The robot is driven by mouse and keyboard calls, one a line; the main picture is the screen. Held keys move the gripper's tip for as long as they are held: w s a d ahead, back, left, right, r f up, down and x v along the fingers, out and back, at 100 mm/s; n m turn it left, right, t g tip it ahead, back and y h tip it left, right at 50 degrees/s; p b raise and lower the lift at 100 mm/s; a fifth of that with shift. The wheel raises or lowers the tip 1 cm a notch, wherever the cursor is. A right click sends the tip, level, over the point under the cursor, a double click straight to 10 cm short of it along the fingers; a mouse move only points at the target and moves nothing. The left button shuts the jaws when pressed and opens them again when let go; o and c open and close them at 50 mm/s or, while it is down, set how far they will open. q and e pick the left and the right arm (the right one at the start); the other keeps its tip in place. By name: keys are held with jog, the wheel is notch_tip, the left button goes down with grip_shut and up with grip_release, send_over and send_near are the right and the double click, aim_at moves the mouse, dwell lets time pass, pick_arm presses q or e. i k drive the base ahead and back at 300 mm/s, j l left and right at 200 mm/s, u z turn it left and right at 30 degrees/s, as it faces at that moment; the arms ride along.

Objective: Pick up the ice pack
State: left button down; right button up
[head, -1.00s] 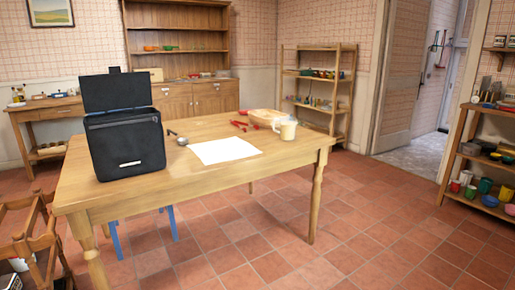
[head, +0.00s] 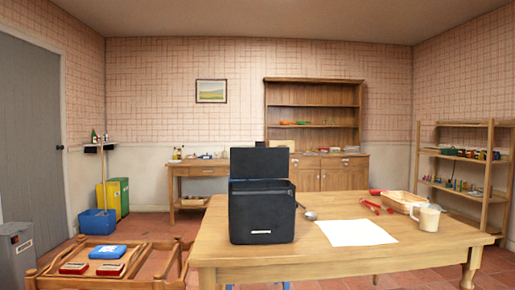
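A flat blue pack with a white mark (head: 108,252), which looks like the ice pack, lies on a low wooden rack (head: 150,262) at the lower left of the head view. Two small red-topped items (head: 74,268) (head: 110,269) lie in front of it. A black cooler box (head: 262,215) stands on the wooden table (head: 330,264) with its lid raised; its inside is hidden. Neither of my grippers shows in the head view.
The table also holds a white sheet (head: 354,233), a cream mug (head: 426,218), a ladle (head: 309,215), red tools (head: 374,206) and a tray (head: 404,201). Some tiled floor shows behind the rack.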

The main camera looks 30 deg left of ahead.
aim_at(115, 251)
jog(key=u, duration=1.8)
